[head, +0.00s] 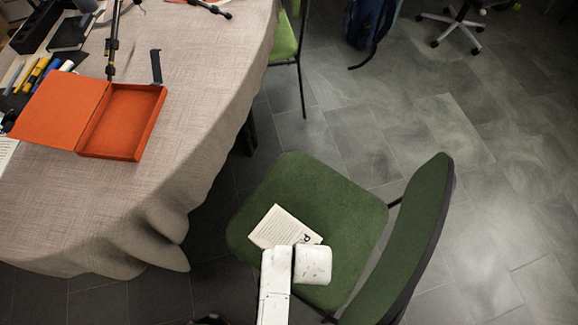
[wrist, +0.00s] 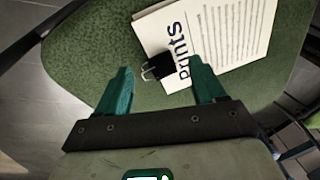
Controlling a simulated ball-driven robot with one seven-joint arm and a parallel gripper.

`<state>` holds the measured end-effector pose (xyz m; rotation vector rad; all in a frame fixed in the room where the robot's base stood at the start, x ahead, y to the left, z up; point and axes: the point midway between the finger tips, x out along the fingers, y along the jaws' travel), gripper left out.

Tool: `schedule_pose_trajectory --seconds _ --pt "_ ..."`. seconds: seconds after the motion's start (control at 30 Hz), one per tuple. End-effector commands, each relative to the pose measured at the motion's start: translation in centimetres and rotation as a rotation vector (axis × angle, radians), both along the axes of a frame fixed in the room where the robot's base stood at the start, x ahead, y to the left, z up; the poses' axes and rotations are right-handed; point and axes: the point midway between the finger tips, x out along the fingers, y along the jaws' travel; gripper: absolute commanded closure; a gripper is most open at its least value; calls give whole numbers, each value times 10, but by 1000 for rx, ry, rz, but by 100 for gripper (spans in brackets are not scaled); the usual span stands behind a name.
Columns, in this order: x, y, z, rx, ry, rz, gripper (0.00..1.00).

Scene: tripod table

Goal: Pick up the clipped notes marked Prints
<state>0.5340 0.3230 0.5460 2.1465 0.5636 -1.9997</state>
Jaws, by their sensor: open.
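The clipped notes (wrist: 232,38), a cream stack with lines of text and the word "Prints" along one edge, lie flat on a green chair seat (wrist: 75,60). A black binder clip (wrist: 157,67) grips their near edge. In the head view the notes (head: 281,228) show on the chair seat (head: 310,185), partly covered by my white arm. My gripper (wrist: 162,80) is open, its two green fingers apart. In the wrist view the clip appears between the fingertips, and the right finger overlaps the edge of the notes. I cannot tell whether it touches.
A table (head: 205,75) with a beige cloth stands at the left, holding an open orange box (head: 122,122), pens and tripod parts. The chair's backrest (head: 412,240) rises right of the seat. Another green chair (head: 284,38) and a blue backpack (head: 367,22) stand farther back. Grey floor lies open at right.

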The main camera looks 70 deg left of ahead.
Motion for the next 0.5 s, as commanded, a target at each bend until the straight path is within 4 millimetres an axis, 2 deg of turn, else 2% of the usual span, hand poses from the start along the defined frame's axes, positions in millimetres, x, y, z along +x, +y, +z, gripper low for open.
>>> schedule_pose_trajectory --seconds 0.03,0.2,0.5 --pt "1 1 -11 -3 1 2 31" --pt "2 4 -32 -3 1 1 31" --pt "3 6 -39 1 0 0 31"
